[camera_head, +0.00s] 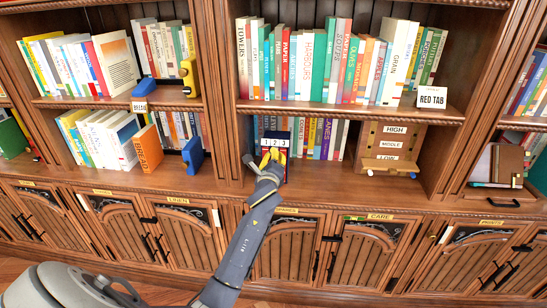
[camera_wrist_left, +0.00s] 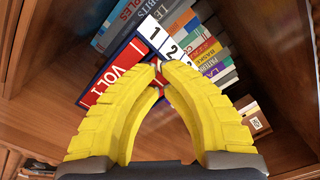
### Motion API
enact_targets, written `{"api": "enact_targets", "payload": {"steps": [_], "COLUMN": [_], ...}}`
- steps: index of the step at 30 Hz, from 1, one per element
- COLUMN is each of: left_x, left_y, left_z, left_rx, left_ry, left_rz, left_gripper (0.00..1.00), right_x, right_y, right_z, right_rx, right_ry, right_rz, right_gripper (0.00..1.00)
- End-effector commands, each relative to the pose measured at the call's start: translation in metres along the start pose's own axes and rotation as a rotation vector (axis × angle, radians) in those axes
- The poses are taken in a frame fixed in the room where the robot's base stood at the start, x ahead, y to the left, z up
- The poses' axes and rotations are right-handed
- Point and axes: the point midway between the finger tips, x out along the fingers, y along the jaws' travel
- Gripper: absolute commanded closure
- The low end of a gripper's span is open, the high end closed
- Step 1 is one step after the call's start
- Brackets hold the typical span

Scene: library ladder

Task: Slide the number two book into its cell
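A small dark-blue and red case (camera_head: 272,172) with white labels 1, 2 and 3 along its top stands on the lower middle shelf. In the left wrist view the 2 label (camera_wrist_left: 172,47) sits between 1 and 3, beside a red face (camera_wrist_left: 112,80) marked VOL I. My left gripper (camera_head: 270,156) is in front of the case. In the left wrist view its yellow fingertips (camera_wrist_left: 160,65) come together at the case front, just below the labels, and hide part of it. I see no book clearly held between them. I cannot make out a separate number two book. My right gripper is not in view.
Books (camera_head: 325,138) stand behind and right of the case. A wooden HIGH/MIDDLE/LOW box (camera_head: 390,147) is farther right on the same shelf. A wooden upright (camera_head: 222,100) closes the bay on the left. Bare shelf (camera_head: 325,180) lies between case and box.

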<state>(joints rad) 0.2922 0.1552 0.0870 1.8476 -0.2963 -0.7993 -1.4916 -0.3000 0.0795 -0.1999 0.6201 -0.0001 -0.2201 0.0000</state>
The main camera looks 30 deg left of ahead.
Motion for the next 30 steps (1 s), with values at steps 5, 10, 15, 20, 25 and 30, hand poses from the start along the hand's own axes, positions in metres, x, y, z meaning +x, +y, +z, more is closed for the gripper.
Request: {"api": "enact_targets", "payload": {"steps": [5, 10, 15, 20, 25, 30], "left_x": [0.003, 0.006, 0.009, 0.012, 0.015, 0.017], "left_y": [0.0, 0.001, 0.0, 0.0, 0.0, 0.0], "left_z": [0.0, -0.001, -0.001, 0.0, -0.001, -0.001], "left_rx": [0.001, 0.001, 0.001, 0.0, 0.0, 0.0], "left_ry": [0.0, 0.001, 0.0, 0.0, 0.0, 0.0], "left_rz": [0.001, 0.001, 0.001, 0.0, 0.0, 0.0], "left_gripper": [1.0, 1.0, 1.0, 1.0, 1.0, 1.0], "right_x": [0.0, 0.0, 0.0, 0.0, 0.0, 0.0], "right_y": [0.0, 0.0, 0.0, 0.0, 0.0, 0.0], "right_z": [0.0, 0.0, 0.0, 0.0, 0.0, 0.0], "right_rx": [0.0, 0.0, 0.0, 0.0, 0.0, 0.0], "right_ry": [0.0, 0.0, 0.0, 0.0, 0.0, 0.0], "right_rz": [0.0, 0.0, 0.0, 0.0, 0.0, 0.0], "right_gripper": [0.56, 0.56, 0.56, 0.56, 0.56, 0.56]}}
